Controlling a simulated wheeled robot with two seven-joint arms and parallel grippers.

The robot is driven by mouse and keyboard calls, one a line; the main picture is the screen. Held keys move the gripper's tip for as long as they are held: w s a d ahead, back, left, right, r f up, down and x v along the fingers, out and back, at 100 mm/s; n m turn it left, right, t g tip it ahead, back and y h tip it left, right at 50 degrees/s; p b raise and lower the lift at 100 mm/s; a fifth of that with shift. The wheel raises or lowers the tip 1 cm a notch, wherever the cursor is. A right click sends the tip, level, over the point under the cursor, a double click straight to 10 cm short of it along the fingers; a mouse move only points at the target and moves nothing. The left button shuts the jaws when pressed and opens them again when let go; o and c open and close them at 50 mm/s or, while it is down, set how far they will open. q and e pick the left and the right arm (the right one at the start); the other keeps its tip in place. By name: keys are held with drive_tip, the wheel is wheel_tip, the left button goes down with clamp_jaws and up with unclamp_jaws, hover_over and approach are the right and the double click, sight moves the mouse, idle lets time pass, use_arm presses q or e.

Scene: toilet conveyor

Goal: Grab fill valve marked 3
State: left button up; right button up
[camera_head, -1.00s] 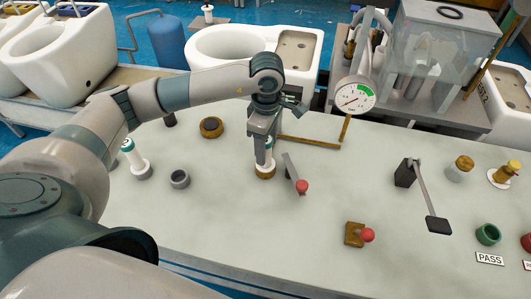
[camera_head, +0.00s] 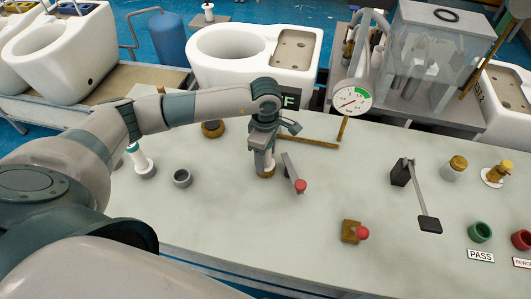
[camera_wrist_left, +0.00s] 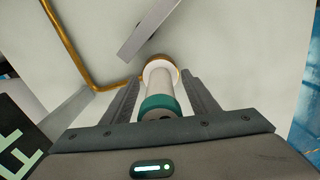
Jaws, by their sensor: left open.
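My left gripper (camera_head: 264,172) is open, with its fingers pointing down at the bench. A white fill valve with a teal collar stands between the fingers; it shows best in the left wrist view (camera_wrist_left: 160,84). The fingers (camera_wrist_left: 160,95) lie on both sides of it, with a small gap visible. Its brass-coloured base (camera_head: 266,172) shows below the fingers in the head view. Its number cannot be read. Another white valve with a teal top (camera_head: 142,163) stands farther left, its mark partly hidden by my arm. My right gripper is not in view.
An empty grey ring (camera_head: 182,178) and a brass ring (camera_head: 212,128) lie to the left.

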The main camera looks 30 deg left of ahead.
use_arm(q)
drive_tip(key=c, duration=1.2)
drive_tip(key=shift+r+b, duration=0.75)
drive_tip(key=shift+r, duration=0.1)
drive_tip(key=shift+d+r+b, duration=0.2)
drive_tip(key=shift+r+b, duration=0.25)
drive_tip(key=shift+r, duration=0.15)
drive_tip(key=shift+d+r+b, duration=0.15)
drive_tip(key=shift+r+b, duration=0.25)
drive_tip(key=shift+r, duration=0.2)
drive_tip(key=d+r+b, duration=0.4)
drive_tip(key=d+r, duration=0.3)
drive_tip(key=d, duration=0.4)
drive_tip(key=shift+w+b, duration=0.3)
drive_tip(key=shift+w, duration=0.15)
